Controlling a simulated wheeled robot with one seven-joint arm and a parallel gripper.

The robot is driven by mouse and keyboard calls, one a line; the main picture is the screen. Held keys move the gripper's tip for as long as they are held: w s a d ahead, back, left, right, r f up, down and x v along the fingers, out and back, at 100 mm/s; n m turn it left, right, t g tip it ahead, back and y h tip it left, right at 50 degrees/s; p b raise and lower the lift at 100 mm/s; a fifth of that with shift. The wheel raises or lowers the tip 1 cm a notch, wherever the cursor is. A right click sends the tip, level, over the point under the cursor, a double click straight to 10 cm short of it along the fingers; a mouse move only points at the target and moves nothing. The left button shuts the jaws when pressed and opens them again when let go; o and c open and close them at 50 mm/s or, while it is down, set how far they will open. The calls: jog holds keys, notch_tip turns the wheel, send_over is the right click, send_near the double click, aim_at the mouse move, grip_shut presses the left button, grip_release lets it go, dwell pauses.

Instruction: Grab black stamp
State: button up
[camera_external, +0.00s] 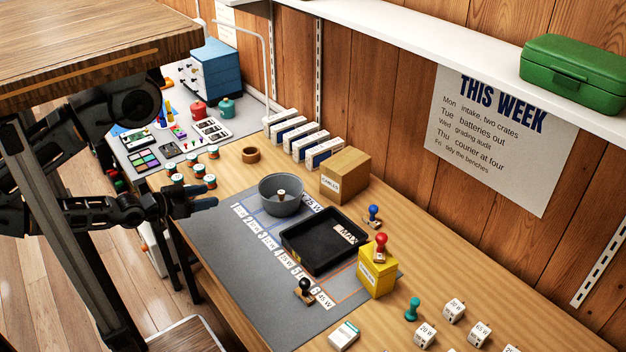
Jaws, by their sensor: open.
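The black stamp (305,287) has a round dark knob on a small brown base. It stands upright on the front part of the grey mat (216,238), close to the row of numbered labels. My gripper (208,204) is at the left, over the left edge of the table near the mat's far left corner. It is open and empty, its fingers pointing right. It is well apart from the stamp, which lies to the right and nearer the camera. Nothing hides the stamp.
A black tray (289,239) and a grey bowl (266,205) stand behind the stamp. A yellow box (371,279) with a red stamp (380,246) on top stands to its right. A blue stamp (373,214), a teal stamp (412,309) and white cubes are farther right. The mat's left part is bare.

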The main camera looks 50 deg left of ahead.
aim_at(305, 284)
jog(key=shift+o, duration=0.2)
dwell(0.5)
